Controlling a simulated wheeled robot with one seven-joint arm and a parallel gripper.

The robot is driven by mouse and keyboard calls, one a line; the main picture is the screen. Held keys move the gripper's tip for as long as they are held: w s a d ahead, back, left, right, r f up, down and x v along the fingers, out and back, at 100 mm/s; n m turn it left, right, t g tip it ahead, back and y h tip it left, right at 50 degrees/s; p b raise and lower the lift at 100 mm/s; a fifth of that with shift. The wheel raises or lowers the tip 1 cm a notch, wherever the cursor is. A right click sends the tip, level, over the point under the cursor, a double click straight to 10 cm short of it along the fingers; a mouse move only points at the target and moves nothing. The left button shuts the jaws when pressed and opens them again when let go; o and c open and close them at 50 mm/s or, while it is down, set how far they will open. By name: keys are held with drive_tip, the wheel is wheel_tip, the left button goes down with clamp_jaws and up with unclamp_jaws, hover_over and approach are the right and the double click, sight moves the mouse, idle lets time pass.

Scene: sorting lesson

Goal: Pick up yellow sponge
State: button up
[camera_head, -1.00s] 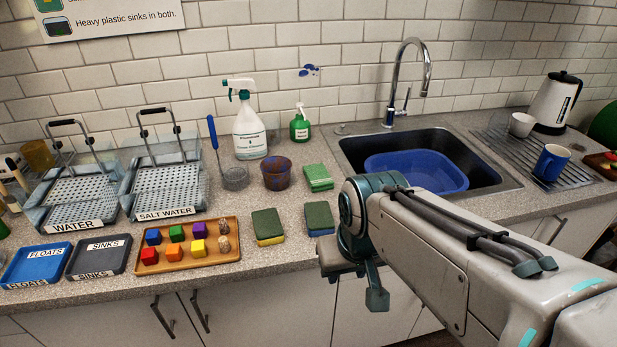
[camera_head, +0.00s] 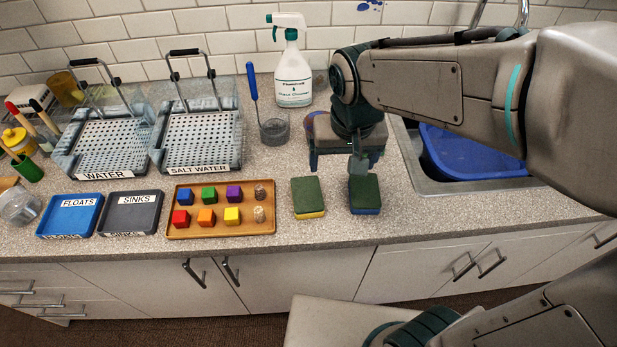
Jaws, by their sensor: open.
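The yellow sponge (camera_head: 308,198) lies on the counter just right of the wooden tray. It has a dark green scouring top, and its yellow layer shows along the front edge. A similar sponge with a blue layer (camera_head: 365,195) lies to its right, apart from it. My gripper (camera_head: 345,165) is open and points down above the counter, behind and slightly right of the yellow sponge. One finger overlaps the back of the blue sponge in the picture; I cannot tell whether it touches. The green sponge is hidden behind my arm.
The wooden tray (camera_head: 220,231) holds several coloured cubes and two rough pieces. A spray bottle (camera_head: 292,68) stands behind, and a mesh scoop (camera_head: 273,130) stands to its left. The sink with a blue basin (camera_head: 465,158) is at right. Bare counter lies in front of the sponges.

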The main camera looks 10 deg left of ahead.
drive_tip(key=a, duration=0.6)
drive_tip(key=p, duration=0.1)
hover_over(307, 194)
drive_tip(key=shift+n, duration=0.4)
drive_tip(key=f, duration=0.8)
drive_tip(key=shift+d+f, duration=0.15)
drive_tip(key=shift+d, duration=0.05)
drive_tip(key=f, duration=0.4)
drive_tip(key=shift+s+a+p, duration=0.1)
drive_tip(key=shift+a+p, duration=0.1)
drive_tip(key=shift+p, duration=0.15)
drive_tip(key=shift+f, duration=0.65)
drive_tip(key=c, duration=1.1)
